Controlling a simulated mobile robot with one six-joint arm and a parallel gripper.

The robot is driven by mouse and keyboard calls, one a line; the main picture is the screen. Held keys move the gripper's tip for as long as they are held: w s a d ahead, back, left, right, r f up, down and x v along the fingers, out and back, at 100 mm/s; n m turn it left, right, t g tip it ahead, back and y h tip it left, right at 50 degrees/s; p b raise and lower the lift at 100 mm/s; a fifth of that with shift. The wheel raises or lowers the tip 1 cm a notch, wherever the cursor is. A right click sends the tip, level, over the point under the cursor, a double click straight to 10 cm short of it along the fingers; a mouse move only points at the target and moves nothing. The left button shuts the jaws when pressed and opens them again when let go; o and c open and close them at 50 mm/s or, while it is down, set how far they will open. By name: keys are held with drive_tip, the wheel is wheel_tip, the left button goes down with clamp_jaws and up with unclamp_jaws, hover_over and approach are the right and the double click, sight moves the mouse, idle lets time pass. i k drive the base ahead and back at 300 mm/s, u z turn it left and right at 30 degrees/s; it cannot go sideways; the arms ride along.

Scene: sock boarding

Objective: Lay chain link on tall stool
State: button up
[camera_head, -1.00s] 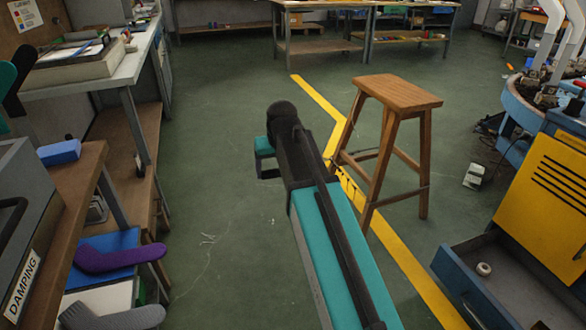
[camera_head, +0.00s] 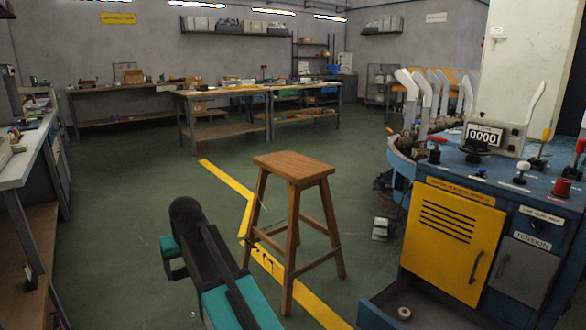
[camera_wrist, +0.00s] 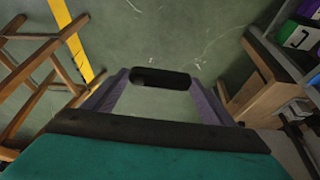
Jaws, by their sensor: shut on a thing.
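The tall stool (camera_head: 293,165) is wooden with a flat, bare seat and stands upright on the green floor, right of my arm in the head view. Its legs and rungs (camera_wrist: 38,62) show at the left of the wrist view. My gripper (camera_wrist: 160,77) is shut on a dark, rounded, elongated piece, the chain link (camera_wrist: 160,79), which lies crosswise between the fingertips. The gripper and link are held above the floor, apart from the stool. In the head view my arm hides the fingertips and the link.
A blue machine with a yellow door (camera_head: 452,240) stands at the right. Its low drawer (camera_head: 372,318) is open, with a small pale ring (camera_head: 404,313) inside. A workbench (camera_head: 22,155) runs along the left.

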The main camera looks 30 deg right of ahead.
sight(297, 164)
drive_tip(key=u, duration=0.15)
drive_tip(key=k, duration=0.3)
drive_tip(key=z, duration=0.7)
drive_tip(key=i, duration=1.7)
drive_tip(key=u, duration=0.45)
